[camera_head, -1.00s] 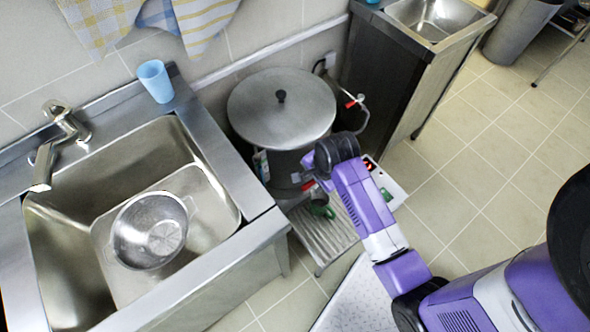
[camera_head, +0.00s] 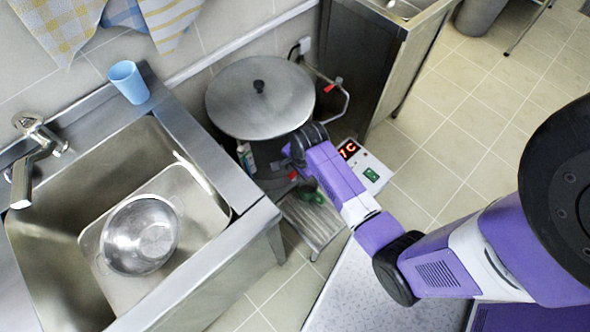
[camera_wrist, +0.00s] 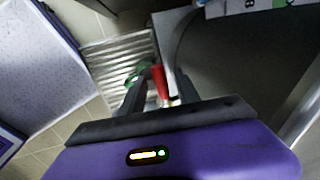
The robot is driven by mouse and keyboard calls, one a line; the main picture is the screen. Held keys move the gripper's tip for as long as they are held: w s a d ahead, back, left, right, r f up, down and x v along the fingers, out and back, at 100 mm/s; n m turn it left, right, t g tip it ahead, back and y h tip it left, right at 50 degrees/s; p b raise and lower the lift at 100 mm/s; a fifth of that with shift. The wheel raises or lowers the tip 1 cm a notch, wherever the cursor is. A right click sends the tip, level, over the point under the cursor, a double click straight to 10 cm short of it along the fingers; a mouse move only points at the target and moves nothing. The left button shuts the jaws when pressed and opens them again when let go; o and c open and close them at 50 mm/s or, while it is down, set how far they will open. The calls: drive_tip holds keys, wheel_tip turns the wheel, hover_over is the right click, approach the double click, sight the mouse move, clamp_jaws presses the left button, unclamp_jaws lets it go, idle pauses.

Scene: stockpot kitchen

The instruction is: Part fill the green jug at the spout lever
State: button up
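The green jug (camera_head: 308,192) stands on the ribbed metal stand below the stockpot's spout, partly hidden by my arm in the head view. In the wrist view the jug (camera_wrist: 140,72) shows only in part, beyond my fingers. The red spout lever (camera_wrist: 161,83) lies between my two fingertips in the wrist view; it shows small in the head view (camera_head: 293,175). My gripper (camera_wrist: 158,92) is open, with a finger on each side of the lever and gaps visible. Contact cannot be told. The jug's inside and any water stream are not clear.
The lidded stockpot (camera_head: 259,100) stands beside the sink unit (camera_head: 190,262). A control box (camera_head: 368,165) with a red display is right of my arm. The ribbed stand (camera_head: 318,226) and tiled floor (camera_head: 455,140) have open areas.

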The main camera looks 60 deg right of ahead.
clamp_jaws()
idle(1.4)
